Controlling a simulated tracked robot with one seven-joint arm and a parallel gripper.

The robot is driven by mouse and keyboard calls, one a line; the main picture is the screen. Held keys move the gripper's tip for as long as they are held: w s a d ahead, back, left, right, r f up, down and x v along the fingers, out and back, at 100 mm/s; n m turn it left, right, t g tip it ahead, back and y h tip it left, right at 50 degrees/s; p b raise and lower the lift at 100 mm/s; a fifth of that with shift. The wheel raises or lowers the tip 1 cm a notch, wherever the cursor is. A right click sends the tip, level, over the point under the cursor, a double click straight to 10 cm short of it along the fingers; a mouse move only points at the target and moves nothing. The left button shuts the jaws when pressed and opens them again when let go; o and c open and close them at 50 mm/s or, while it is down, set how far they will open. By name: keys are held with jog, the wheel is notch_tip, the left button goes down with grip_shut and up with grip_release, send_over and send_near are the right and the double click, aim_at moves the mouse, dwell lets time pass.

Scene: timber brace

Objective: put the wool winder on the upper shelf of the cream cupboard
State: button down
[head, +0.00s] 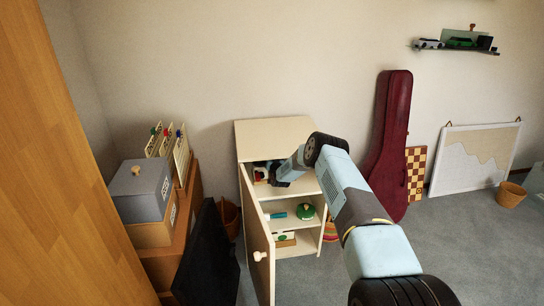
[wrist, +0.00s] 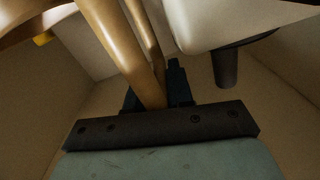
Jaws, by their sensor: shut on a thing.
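The cream cupboard (head: 276,130) stands against the wall with its door (head: 258,235) swung open toward me. My gripper (head: 275,181) is inside its upper compartment, at the level of the upper shelf (head: 303,189). In the wrist view my gripper (wrist: 155,88) is shut on tan, wood-like bars, which I take to be part of the wool winder (wrist: 115,45). The rest of the winder is cut off by the frame. In the head view my wrist and the gripper hide most of it. I cannot tell whether it touches the shelf.
A pale rounded body with a dark peg (wrist: 226,66) is close at the right in the wrist view. A teal-ended item (head: 278,215) and a green round item (head: 306,211) lie on the lower shelf. A box (head: 285,240) is at the bottom. A red instrument case (head: 391,140) stands right.

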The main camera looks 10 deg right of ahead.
jog(key=c, duration=1)
grip_release()
jog(key=shift+s, duration=0.1)
jog(key=s, duration=1.2)
jog(key=shift+d, duration=0.25)
